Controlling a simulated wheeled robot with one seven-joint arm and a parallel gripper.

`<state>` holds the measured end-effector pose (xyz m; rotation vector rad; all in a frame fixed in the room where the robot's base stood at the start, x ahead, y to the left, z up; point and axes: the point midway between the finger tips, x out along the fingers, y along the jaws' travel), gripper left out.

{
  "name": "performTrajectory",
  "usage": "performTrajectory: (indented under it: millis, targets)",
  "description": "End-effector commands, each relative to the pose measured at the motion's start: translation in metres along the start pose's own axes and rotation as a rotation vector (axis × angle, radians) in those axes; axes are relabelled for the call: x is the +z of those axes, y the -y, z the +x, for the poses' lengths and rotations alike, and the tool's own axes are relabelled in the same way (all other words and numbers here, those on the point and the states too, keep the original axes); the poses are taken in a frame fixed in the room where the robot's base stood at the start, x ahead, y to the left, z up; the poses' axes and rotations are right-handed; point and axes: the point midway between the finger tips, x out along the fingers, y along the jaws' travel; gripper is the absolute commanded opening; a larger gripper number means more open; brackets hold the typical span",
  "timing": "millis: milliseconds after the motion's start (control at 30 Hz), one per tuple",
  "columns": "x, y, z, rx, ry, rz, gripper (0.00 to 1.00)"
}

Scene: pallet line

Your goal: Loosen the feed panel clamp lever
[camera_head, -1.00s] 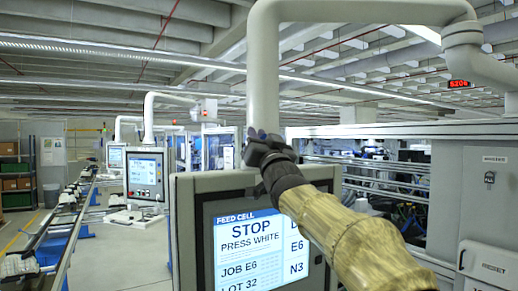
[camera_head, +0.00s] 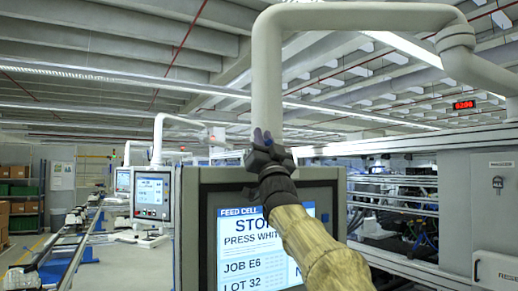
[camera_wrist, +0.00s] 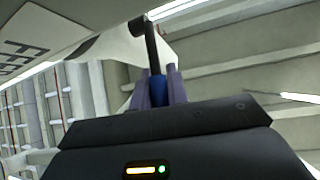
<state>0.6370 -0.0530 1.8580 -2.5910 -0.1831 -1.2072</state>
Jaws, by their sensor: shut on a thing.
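The feed panel (camera_head: 190,235) is a grey-framed box with a lit screen headed FEED CELL, hanging below a thick pale pipe. My gripper (camera_head: 262,138) is at the panel's top edge, in front of the pipe's lower end. In the wrist view, the two purple fingers of my gripper (camera_wrist: 158,88) are closed around the blue part of the clamp lever. The lever's black rod (camera_wrist: 152,48) runs up from the fingers to a dark round end beside a pale surface. In the head view the lever is hidden behind my gripper, and my arm covers part of the screen.
A machine with a grey cabinet (camera_head: 468,210) and open racks stands on the right. A conveyor line (camera_head: 62,255) runs along the left, with a second panel (camera_head: 151,198) further back. A clear floor strip lies between the conveyor and the feed panel.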

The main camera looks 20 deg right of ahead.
Motion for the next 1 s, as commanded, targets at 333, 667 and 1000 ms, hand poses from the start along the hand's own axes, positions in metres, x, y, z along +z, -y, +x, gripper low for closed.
performTrajectory:
  millis: [333, 667, 1000]
  targets:
    - [0.004, -0.002, -0.002, 0.002, 0.000, 0.000, 0.18]
    - [0.003, -0.001, -0.001, 0.001, -0.001, 0.001, 0.38]
    - [0.005, -0.002, -0.022, 0.000, -0.002, -0.001, 0.38]
